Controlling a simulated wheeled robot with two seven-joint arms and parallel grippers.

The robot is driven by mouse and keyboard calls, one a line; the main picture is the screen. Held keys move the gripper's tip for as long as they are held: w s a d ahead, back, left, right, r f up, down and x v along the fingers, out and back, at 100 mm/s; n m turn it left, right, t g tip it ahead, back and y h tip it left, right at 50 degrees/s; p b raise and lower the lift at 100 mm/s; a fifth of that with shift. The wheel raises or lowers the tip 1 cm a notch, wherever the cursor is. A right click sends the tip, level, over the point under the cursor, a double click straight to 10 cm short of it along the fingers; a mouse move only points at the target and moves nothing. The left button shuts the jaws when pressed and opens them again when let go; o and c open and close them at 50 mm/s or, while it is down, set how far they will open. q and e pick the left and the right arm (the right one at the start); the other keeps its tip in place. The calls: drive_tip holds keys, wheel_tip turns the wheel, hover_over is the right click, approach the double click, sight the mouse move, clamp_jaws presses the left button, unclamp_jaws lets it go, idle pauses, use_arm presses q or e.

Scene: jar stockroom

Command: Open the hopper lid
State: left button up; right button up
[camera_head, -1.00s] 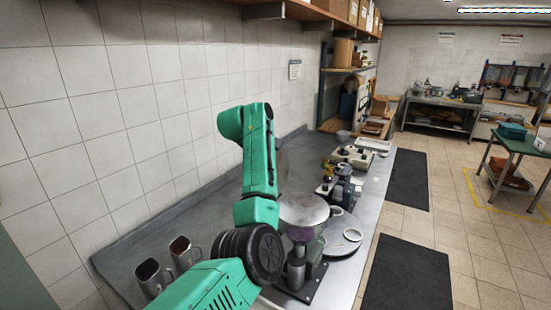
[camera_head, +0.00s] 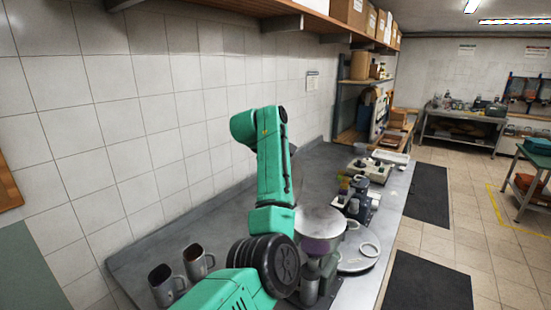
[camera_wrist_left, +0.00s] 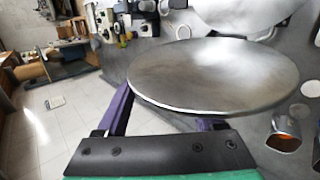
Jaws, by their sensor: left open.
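The hopper lid (camera_head: 322,219) is a wide, round, shallow grey metal disc above the counter, just past my left arm. It fills the middle of the left wrist view (camera_wrist_left: 215,72) and looks closed or nearly level; the hopper body below is mostly hidden. My left gripper (camera_head: 317,246) is at the near side of the lid. In the left wrist view its purple fingers (camera_wrist_left: 163,110) are apart, with the lid's rim over part of the right finger. I cannot tell whether they touch the lid. My right gripper is in neither view.
The steel counter (camera_head: 155,238) runs along a tiled wall. Two dark mugs (camera_head: 160,286) stand at its near left. Small devices stand farther back. A shelf (camera_head: 240,18) hangs above.

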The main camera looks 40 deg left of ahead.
use_arm(q)
drive_tip(key=b+v, duration=0.4)
drive_tip(key=v, duration=0.8)
drive_tip(key=shift+s, duration=0.15)
